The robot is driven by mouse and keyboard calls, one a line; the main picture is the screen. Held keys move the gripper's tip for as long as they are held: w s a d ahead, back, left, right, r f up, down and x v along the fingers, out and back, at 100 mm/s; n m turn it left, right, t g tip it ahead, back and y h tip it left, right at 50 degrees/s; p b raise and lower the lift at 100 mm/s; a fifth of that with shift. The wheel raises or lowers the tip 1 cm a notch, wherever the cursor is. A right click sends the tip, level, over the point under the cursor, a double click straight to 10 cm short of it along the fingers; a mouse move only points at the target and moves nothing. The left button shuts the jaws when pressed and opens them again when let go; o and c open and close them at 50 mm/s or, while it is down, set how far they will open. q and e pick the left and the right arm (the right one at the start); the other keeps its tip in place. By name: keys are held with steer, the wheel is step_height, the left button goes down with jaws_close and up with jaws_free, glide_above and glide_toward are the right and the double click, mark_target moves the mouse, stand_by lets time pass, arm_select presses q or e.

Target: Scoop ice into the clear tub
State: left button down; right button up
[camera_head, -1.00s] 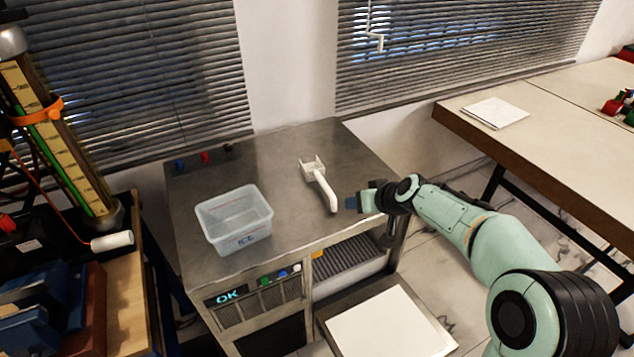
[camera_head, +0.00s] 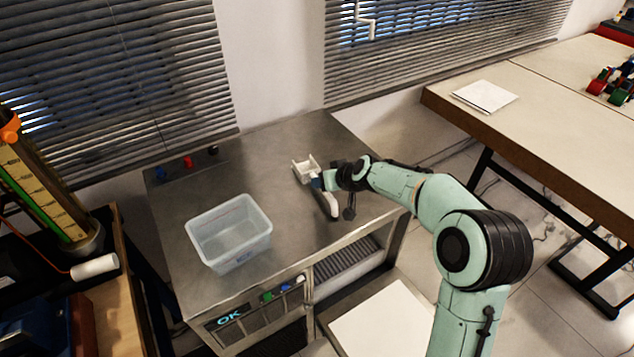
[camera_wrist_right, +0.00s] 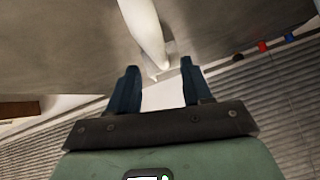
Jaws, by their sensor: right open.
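The clear tub (camera_head: 229,236) stands upright on the left of the steel counter and looks empty. A white scoop (camera_head: 304,170) lies on the counter to its right, its handle (camera_head: 322,201) pointing toward the front edge. My right gripper (camera_head: 318,184) is at the scoop, by the upper part of the handle. In the right wrist view, my gripper (camera_wrist_right: 158,68) is open, with the white scoop (camera_wrist_right: 144,28) just beyond and between its blue fingertips. I cannot tell whether they touch it. No ice is distinguishable. My left gripper is not in view.
The steel counter (camera_head: 270,160) has clear room between tub and scoop. An open bay with a dark ridged insert (camera_head: 342,266) is under its right front. A side table with papers (camera_head: 485,95) stands at right.

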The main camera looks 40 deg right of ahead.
steer(key=p+x, duration=0.1)
steer(key=x, duration=0.4)
steer(key=shift+w+a+f, duration=0.1)
jaws_close()
